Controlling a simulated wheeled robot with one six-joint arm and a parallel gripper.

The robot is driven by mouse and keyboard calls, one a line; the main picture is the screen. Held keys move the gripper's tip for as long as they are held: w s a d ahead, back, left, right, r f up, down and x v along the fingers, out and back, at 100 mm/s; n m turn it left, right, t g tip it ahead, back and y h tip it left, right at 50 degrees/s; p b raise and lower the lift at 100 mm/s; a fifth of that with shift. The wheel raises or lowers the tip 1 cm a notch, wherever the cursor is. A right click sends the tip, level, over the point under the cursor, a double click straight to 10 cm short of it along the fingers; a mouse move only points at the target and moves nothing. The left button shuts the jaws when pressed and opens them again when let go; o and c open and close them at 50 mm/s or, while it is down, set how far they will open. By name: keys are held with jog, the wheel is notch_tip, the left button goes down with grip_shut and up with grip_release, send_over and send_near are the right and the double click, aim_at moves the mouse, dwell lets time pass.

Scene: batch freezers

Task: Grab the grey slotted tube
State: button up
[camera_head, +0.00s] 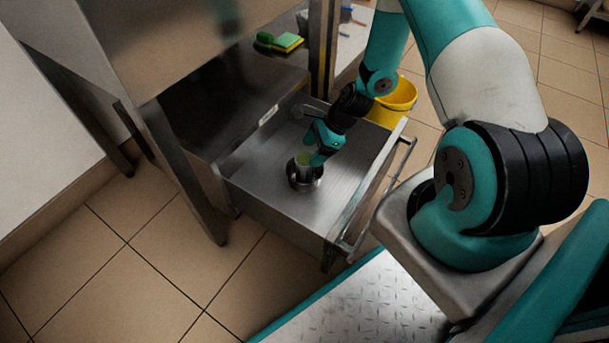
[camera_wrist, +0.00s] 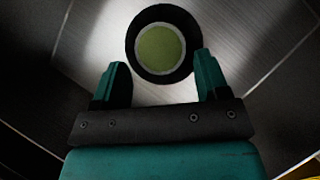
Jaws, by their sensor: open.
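A short round tube-like piece (camera_head: 304,178) stands in the open metal drawer, with a grey and dark side and a yellow-green inside. I take it for the grey slotted tube; I cannot make out slots. In the wrist view I look down onto its dark round rim (camera_wrist: 134,45) and yellow-green centre. My gripper (camera_head: 316,153) is over the drawer, right at the tube's top. In the wrist view my gripper (camera_wrist: 161,62) is open, with one teal finger on each side of the rim's near part. I cannot tell whether the fingers touch it.
The drawer (camera_head: 265,195) has raised walls and a front handle (camera_head: 400,160). A yellow bucket (camera_head: 399,95) stands behind the drawer. The drawer floor around the tube is clear.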

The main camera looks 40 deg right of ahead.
aim_at(306, 159)
jog(key=b+x, duration=0.4)
jog(key=x, duration=0.2)
jog(key=shift+f+b, duration=0.35)
jog(key=shift+b, duration=0.05)
jog(key=shift+r, duration=0.15)
jog(key=c, duration=0.8)
